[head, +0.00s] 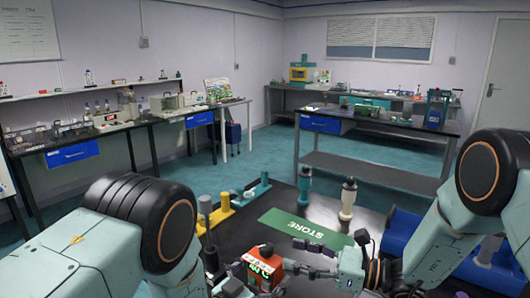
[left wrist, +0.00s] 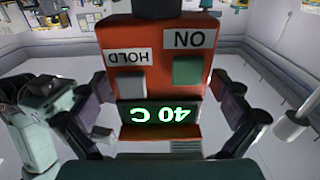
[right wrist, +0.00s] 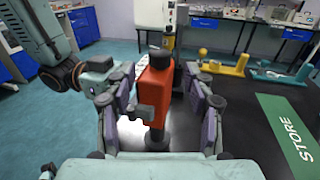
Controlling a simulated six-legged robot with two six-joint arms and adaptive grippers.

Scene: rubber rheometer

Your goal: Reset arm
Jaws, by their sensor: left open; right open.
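A red-orange heater controller (head: 263,266) is at the front of the dark table, between my two grippers. In the left wrist view the controller (left wrist: 160,88) fills the middle, with ON and HOLD labels and a green "40 C" display, upside down. My left gripper (left wrist: 163,138) is open, its fingers spread on either side of it. My right gripper (head: 292,257) is open just right of the controller. In the right wrist view the controller (right wrist: 155,90) appears between the spread fingers of the right gripper (right wrist: 162,118). Whether any finger touches it, I cannot tell.
A green STORE mat (head: 300,229) lies behind the grippers. A yellow stand (head: 222,208), a teal post (head: 262,186) and a cream-based post (head: 347,198) stand around it. Benches with instruments line the walls.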

